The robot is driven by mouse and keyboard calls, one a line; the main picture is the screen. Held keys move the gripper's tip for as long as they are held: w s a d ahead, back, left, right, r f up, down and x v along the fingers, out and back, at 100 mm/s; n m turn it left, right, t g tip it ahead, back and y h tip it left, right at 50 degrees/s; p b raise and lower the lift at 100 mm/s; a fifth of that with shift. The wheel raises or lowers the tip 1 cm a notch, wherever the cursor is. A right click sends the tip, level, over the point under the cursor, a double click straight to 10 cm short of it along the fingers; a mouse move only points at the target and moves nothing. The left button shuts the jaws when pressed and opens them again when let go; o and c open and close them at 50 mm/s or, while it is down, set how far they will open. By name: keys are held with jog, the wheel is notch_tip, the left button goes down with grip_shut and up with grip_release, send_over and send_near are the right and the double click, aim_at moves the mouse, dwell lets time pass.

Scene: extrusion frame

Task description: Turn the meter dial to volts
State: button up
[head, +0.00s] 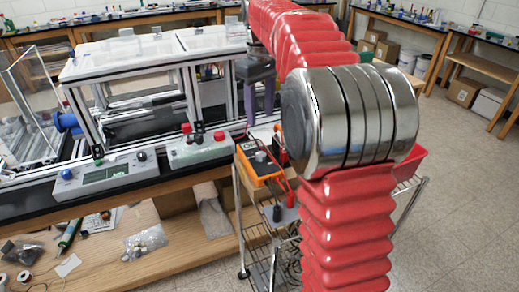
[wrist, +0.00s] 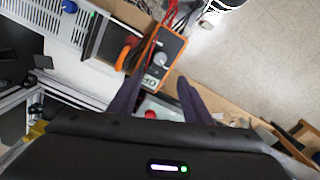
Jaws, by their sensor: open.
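An orange multimeter (head: 257,168) lies face up on a wire cart beside the bench, with a round grey dial (head: 261,156) on its dark face. In the wrist view the meter (wrist: 177,46) sits just ahead of the fingertips, and its dial (wrist: 158,58) is in line with the gap between them. My gripper (head: 260,117) has purple fingers pointing down, above and slightly behind the meter. In the wrist view my gripper (wrist: 158,78) is open and empty.
Red and black leads (head: 284,200) run from the meter. A framed machine (head: 150,80) and a control box with red knobs (head: 198,150) stand left on the bench. A red bin (head: 412,163) is at the cart's right. Open floor lies right.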

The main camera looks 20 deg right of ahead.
aim_at(260, 153)
jog(key=shift+f, duration=0.15)
notch_tip(260, 153, down, 14)
jog(key=shift+r, duration=0.2)
dwell(0.7)
jog(key=shift+c, duration=0.3)
